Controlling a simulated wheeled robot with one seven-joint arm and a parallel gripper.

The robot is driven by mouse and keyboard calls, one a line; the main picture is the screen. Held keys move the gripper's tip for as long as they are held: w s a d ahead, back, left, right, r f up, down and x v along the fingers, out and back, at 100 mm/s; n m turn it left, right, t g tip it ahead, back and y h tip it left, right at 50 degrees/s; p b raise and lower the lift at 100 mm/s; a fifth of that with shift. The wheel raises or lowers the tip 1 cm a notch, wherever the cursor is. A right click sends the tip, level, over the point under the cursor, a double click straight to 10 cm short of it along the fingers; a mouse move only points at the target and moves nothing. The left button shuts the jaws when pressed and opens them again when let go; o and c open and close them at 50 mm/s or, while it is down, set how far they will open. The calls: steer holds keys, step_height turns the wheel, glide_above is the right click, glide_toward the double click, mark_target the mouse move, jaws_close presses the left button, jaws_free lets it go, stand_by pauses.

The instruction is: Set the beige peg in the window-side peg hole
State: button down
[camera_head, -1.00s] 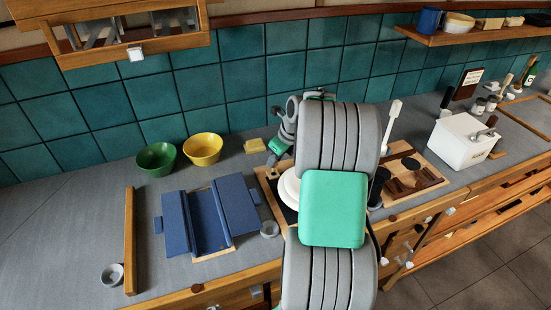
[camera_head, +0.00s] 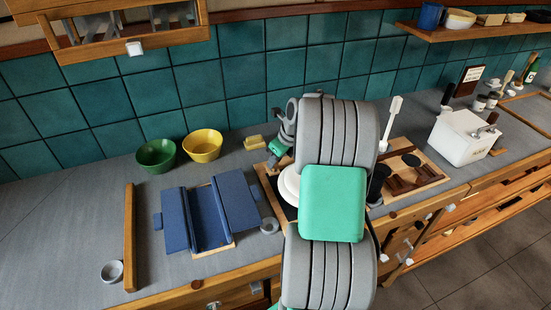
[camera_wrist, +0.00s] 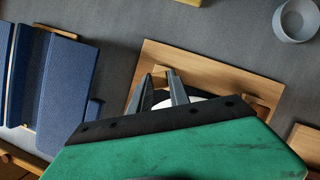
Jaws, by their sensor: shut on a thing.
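My gripper (camera_wrist: 162,85) shows in the wrist view with its two dark fingers a little apart, closed on a small beige piece (camera_wrist: 159,74) that appears to be the beige peg. Only a small part of it shows. It is over the wooden-bordered board (camera_wrist: 205,58), which has a dark middle and a white round part under the fingers. In the head view my gripper (camera_head: 273,161) is above the left back part of this board, and my arm covers most of it. I cannot make out the peg holes or whether the peg touches the board.
A blue folding stand (camera_head: 176,222) is left of the board. A yellow block (camera_head: 255,142) lies behind it, with yellow (camera_head: 203,147) and green (camera_head: 155,156) bowls further left. A grey cup (camera_wrist: 297,20) shows in the wrist view. A white box (camera_head: 463,139) stands right.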

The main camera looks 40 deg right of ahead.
steer(key=shift+f, duration=0.15)
steer(key=shift+f+b, duration=0.3)
steer(key=shift+f, duration=0.25)
steer(key=shift+f, duration=0.1)
steer(key=c, duration=1.1)
jaws_free()
steer(key=shift+c, duration=0.2)
steer(key=w+a+p+v, duration=0.1)
steer(key=p+v, duration=0.3)
steer(key=v, duration=0.7)
steer(key=shift+d+r, duration=0.35)
steer(key=shift+r, duration=0.2)
steer(key=shift+w, duration=0.1)
